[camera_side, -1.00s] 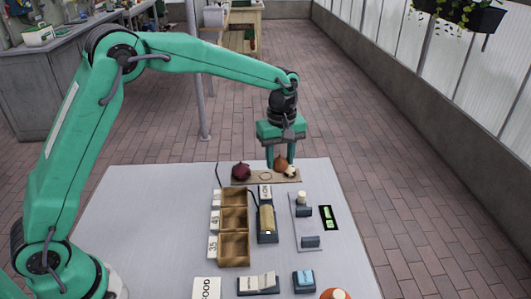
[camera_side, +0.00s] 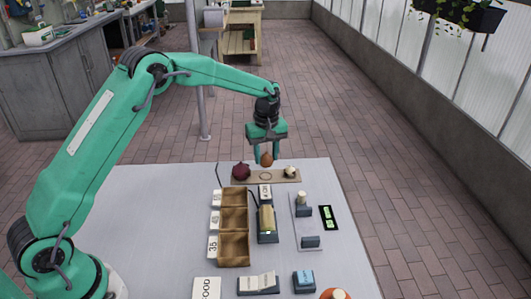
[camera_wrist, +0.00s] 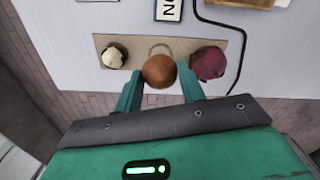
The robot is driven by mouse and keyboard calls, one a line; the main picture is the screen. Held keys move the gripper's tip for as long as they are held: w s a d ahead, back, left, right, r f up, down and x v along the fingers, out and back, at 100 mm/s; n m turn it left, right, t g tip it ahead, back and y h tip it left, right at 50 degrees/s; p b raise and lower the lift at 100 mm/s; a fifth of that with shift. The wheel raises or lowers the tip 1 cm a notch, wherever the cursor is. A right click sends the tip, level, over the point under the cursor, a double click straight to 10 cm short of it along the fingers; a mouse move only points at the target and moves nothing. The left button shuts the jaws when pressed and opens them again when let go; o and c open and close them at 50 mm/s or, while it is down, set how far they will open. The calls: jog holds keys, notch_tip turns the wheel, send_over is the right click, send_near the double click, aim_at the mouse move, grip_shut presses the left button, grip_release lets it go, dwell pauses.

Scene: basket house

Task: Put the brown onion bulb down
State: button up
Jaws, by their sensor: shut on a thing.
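My gripper (camera_side: 267,157) is shut on the brown onion bulb (camera_side: 266,160) and holds it above the board. In the wrist view the brown onion bulb (camera_wrist: 159,71) sits between the two green fingers. The tan board (camera_side: 251,179) lies at the far edge of the table. A ring mark (camera_side: 265,176) shows in its middle, and the bulb partly covers it in the wrist view. A dark red onion (camera_side: 241,171) sits at the board's left end in the side view. A pale bulb (camera_side: 290,171) sits at its right end.
A wooden tray with several compartments (camera_side: 234,235) stands nearer on the table, with number labels beside it. A dark device with a tan roll (camera_side: 266,220), a grey plate (camera_side: 308,228) and a small green display (camera_side: 328,217) are to its right. The table's left side is clear.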

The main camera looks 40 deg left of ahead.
aim_at(266, 164)
jog(key=shift+w+a+f, duration=0.15)
jog(key=shift+a, duration=0.15)
jog(key=shift+f, duration=2)
jog(key=shift+f, duration=0.15)
jog(key=o, duration=1)
jog(key=shift+c, duration=0.2)
notch_tip(266, 164, up, 11)
jog(key=shift+r, duration=0.7)
